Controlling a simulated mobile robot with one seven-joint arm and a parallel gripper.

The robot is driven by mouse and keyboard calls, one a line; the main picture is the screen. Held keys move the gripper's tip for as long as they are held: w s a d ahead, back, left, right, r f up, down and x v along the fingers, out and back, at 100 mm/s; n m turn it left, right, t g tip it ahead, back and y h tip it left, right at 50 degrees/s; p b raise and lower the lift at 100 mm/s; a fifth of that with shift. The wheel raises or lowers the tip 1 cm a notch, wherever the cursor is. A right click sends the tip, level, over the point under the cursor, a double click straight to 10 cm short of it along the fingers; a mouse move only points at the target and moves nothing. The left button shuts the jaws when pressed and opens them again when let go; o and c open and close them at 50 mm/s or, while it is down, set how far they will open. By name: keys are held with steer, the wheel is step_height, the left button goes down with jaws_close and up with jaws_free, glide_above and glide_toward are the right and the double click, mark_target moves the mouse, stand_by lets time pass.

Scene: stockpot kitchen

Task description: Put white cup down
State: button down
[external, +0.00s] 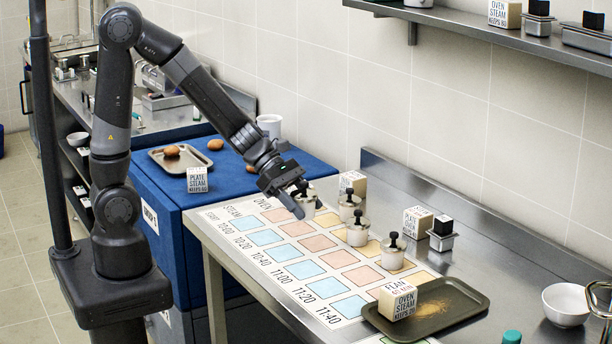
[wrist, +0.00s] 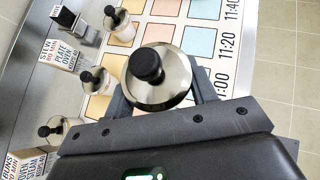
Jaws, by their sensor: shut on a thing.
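The white cup (external: 307,204) has a steel lid with a black knob. My gripper (external: 296,201) is shut around it over the printed timetable mat (external: 222,222), toward the mat's back left part. In the wrist view the cup's lid (wrist: 158,98) shows large between the fingers, knob toward the camera. The cup looks roughly upright. Its bottom is hidden by the gripper and lid, so I cannot tell whether it touches the mat.
Three similar lidded cups stand to the right of my gripper: a back one (external: 349,206), a middle one (external: 358,234) and a front one (external: 392,256). A tray (external: 455,312) with a label block (external: 397,301) lies further right. Several coloured squares on the mat are bare.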

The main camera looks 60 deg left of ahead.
steer(key=w+a+n+t+y, duration=0.65)
steer(key=w+a+n, duration=0.35)
steer(key=w+a, duration=1.6)
steer(key=w+a+f+n+y, duration=0.1)
steer(key=w+a+n+y, duration=0.15)
steer(key=a, duration=0.65)
steer(key=w+a+f+n+y, duration=0.1)
steer(key=a+n+y, duration=0.15)
steer(key=a, duration=0.65)
steer(key=w+a+f+n+y, duration=0.1)
steer(key=w+a+n+y, duration=0.15)
steer(key=a, duration=0.65)
steer(key=shift+n+g, duration=0.25)
steer(key=shift+g, duration=0.2)
steer(key=a+f, duration=0.2)
steer(key=a, duration=0.2)
steer(key=a+f, duration=0.2)
steer(key=a, duration=0.2)
steer(key=a+f, duration=0.2)
steer(key=a, duration=0.1)
steer(key=shift+a+f, duration=0.1)
steer(key=shift+a, duration=0.3)
steer(key=shift+a+f, duration=0.1)
steer(key=shift+a, duration=0.05)
steer(key=shift+f, duration=2.05)
